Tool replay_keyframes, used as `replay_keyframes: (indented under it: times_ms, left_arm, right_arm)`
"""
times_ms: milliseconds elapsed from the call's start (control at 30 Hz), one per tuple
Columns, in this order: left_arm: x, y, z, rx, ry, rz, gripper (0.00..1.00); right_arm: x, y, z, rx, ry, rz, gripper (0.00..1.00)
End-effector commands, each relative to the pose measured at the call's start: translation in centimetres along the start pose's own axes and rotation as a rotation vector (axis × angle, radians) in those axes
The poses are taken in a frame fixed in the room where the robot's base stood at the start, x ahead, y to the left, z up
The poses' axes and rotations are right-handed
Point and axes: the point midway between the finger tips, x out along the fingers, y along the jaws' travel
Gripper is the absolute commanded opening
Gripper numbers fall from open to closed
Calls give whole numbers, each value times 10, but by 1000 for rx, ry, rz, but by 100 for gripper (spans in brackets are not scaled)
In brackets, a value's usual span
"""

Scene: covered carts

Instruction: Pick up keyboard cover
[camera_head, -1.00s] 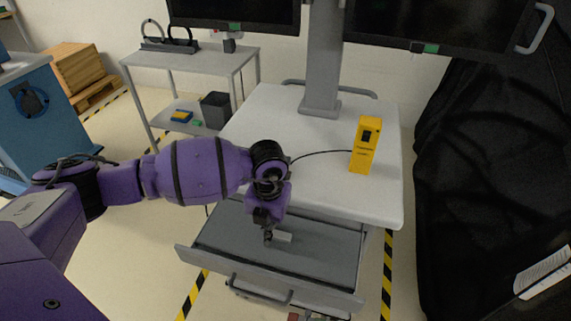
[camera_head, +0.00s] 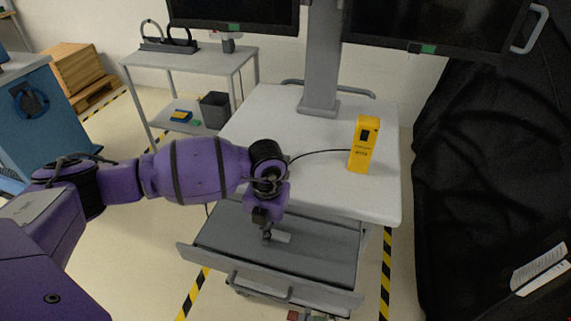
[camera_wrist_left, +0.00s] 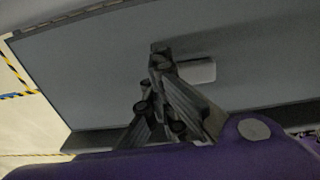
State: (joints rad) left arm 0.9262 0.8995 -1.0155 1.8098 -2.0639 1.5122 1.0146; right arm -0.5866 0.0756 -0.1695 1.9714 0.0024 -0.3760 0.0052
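The keyboard cover appears to be the flat grey panel (camera_head: 320,240) lying in the pulled-out drawer below the white cart top. A small pale rectangle, a slot or a label, shows in it. In the left wrist view the panel (camera_wrist_left: 100,70) fills most of the picture, with the pale rectangle (camera_wrist_left: 194,72) just right of my fingertips. My left gripper (camera_head: 267,236) points down at the panel, beside the pale rectangle. In the left wrist view its fingers (camera_wrist_left: 160,52) come together at the tips; whether they pinch the panel's edge is hidden. My right gripper is not in view.
A yellow box-shaped device (camera_head: 362,145) with a black cable stands on the white cart top (camera_head: 310,190). A monitor post (camera_head: 322,60) rises behind. The drawer handle (camera_head: 260,291) faces front. A black cover (camera_head: 480,180) hangs at the right. A grey side cart (camera_head: 190,62) stands at left.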

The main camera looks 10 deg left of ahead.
Motion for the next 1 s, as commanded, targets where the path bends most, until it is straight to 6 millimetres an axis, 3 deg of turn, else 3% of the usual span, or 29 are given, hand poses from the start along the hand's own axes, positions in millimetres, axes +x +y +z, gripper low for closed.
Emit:
replay_keyframes:
  times_ms: [33, 1000]
  left_arm:
    - [-8, -27, -6, 28, 3, -59, 0]
    - [-36, -24, -3, 25, -5, -55, 0]
  right_arm:
    - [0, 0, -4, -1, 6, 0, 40]
    - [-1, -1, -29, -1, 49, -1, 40]
